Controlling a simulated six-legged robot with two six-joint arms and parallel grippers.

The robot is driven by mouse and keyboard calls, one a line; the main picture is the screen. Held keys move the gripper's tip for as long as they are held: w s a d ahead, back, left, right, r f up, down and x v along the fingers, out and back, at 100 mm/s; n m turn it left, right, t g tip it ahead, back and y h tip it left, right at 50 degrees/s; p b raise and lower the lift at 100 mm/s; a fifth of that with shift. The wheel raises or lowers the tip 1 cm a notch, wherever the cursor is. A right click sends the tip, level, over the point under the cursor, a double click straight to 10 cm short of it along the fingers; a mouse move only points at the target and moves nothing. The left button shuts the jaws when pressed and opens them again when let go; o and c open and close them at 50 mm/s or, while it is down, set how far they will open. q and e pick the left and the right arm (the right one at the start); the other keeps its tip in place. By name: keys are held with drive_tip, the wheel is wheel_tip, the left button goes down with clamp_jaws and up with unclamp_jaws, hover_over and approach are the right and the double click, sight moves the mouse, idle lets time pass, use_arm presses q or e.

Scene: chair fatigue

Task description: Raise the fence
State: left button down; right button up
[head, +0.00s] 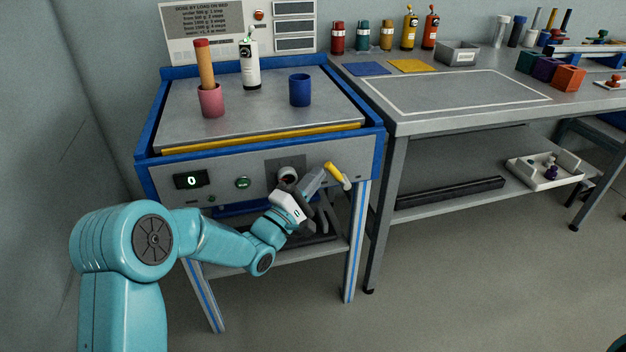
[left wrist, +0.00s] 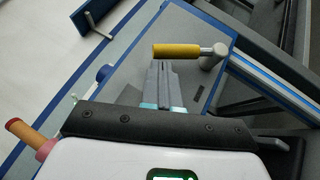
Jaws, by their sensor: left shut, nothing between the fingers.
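A test table with a blue raised rim (head: 150,112) and grey top stands at the left. A yellow bar (head: 262,138) runs low along its front edge; I cannot tell for sure that it is the fence. A crank with a yellow grip (head: 335,171) sticks out at the front right of the table. The grip also shows in the left wrist view (left wrist: 176,50). My left gripper (head: 319,176) is shut and empty, its fingertips (left wrist: 162,63) close to the grip; whether they touch it is unclear. My right gripper is out of view.
A pink cup (head: 211,101) with an orange stick, a white bottle (head: 250,68) and a blue cup (head: 300,90) stand on the tabletop. The front panel has a display (head: 190,181) reading 0. A grey workbench (head: 450,95) stands close on the right.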

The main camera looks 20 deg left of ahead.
use_arm(q)
drive_tip(key=r+p, duration=0.1)
drive_tip(key=p, duration=0.1)
drive_tip(key=m+g+y+p, duration=0.2)
drive_tip(key=m+g+p, duration=0.35)
drive_tip(key=p, duration=0.55)
approach(359, 154)
drive_tip(key=w+r, duration=0.1)
drive_tip(key=r, duration=0.1)
drive_tip(key=shift+w+d+f+g+y, duration=0.15)
drive_tip(key=shift+w+d+g+y, duration=0.4)
drive_tip(key=shift+g, duration=0.5)
drive_tip(key=w+d, duration=0.2)
drive_tip(key=shift+d+f+b, duration=0.15)
drive_tip(key=shift+d+b, duration=0.2)
drive_tip(key=shift+d, duration=0.15)
drive_tip(key=shift+s, duration=0.1)
